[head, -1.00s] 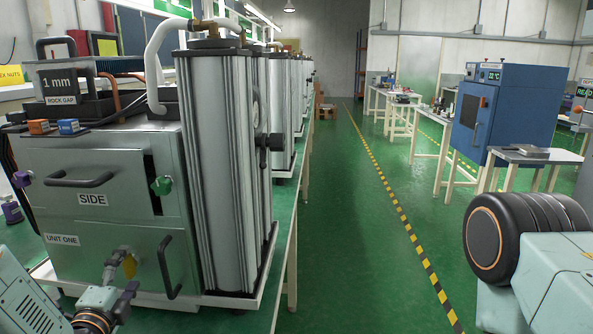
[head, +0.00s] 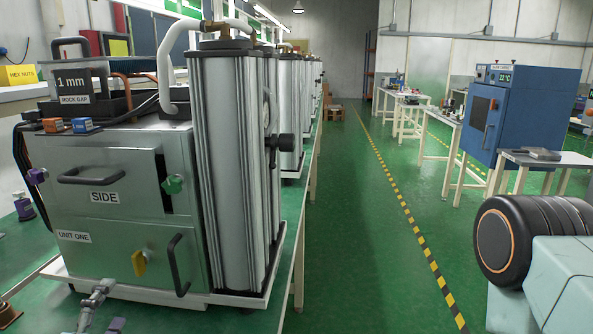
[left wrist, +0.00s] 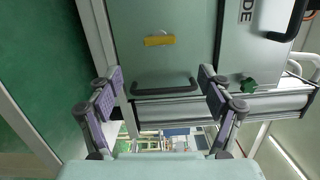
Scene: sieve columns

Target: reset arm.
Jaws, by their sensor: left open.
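My left gripper (left wrist: 158,105) is open and empty in the left wrist view, its two purple-padded fingers spread apart. Beyond them is the front of the silver unit, with a yellow latch (left wrist: 159,40) and a black handle (left wrist: 165,86) in view between the fingers. In the head view only part of the left gripper (head: 103,308) shows at the bottom left, in front of the unit labelled UNIT ONE (head: 110,255). The yellow latch also shows in the head view (head: 139,263). My right gripper is out of view.
A row of tall silver columns (head: 230,170) stands on the bench at left. A green knob (head: 173,185) and a purple knob (head: 37,175) are on the unit. A blue oven (head: 530,105) is at right. The green floor aisle (head: 350,230) is clear.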

